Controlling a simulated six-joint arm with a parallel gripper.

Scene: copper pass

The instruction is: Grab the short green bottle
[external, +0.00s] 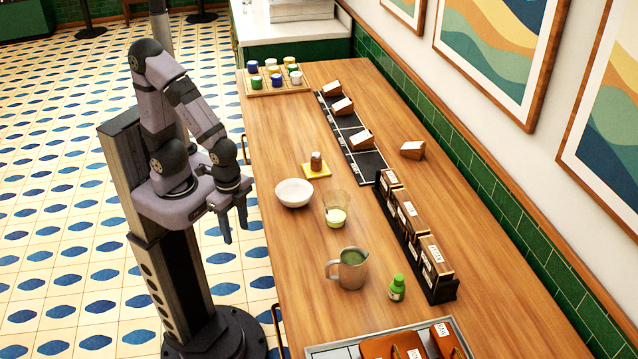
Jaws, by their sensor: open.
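The short green bottle (397,288) stands upright on the wooden counter, toward the front, with a bright green cap and a pale label. It is just right of the metal pitcher and left of the dark rack. My gripper (234,222) hangs pointing down beside the left edge of the counter, open and empty. It is well apart from the bottle, to the left and farther back.
A metal pitcher (348,268) with green contents, a glass (336,208) and a white bowl (294,193) stand between gripper and bottle. A black rack of brown boxes (437,284) is close right of the bottle. A metal tray (330,352) is in front.

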